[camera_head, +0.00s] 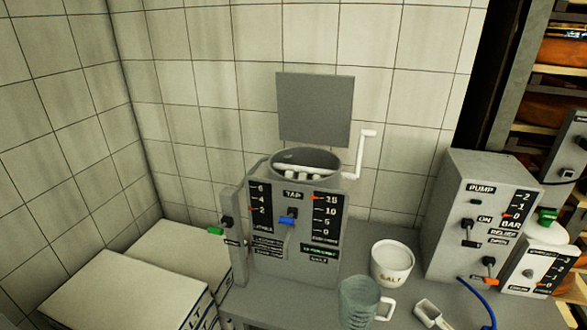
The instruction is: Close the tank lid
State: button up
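The tank (340,228) is a grey vessel with a round open top, standing on a grey table against the tiled wall. Its lid (315,110) is a flat grey square panel standing upright behind the opening, so the tank is open. White bars (298,171) show inside the mouth. The front panel carries scales, a TAP label and a blue tap handle (287,220). A white crank (360,155) rises at the tank's right side. A lever with a green end (216,231) sticks out at the left. My gripper is not in view.
A salt tub (392,263), a clear jug (358,302) and a scoop (433,315) stand in front right of the tank. A grey pump box (470,222) with a blue hose is further right. White sacks or boxes (110,290) fill the lower left. The space above the tank is clear.

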aim_at(317, 109)
jog(key=i+l+u, duration=0.35)
jog(key=i+l, duration=0.25)
jog(key=i, duration=0.15)
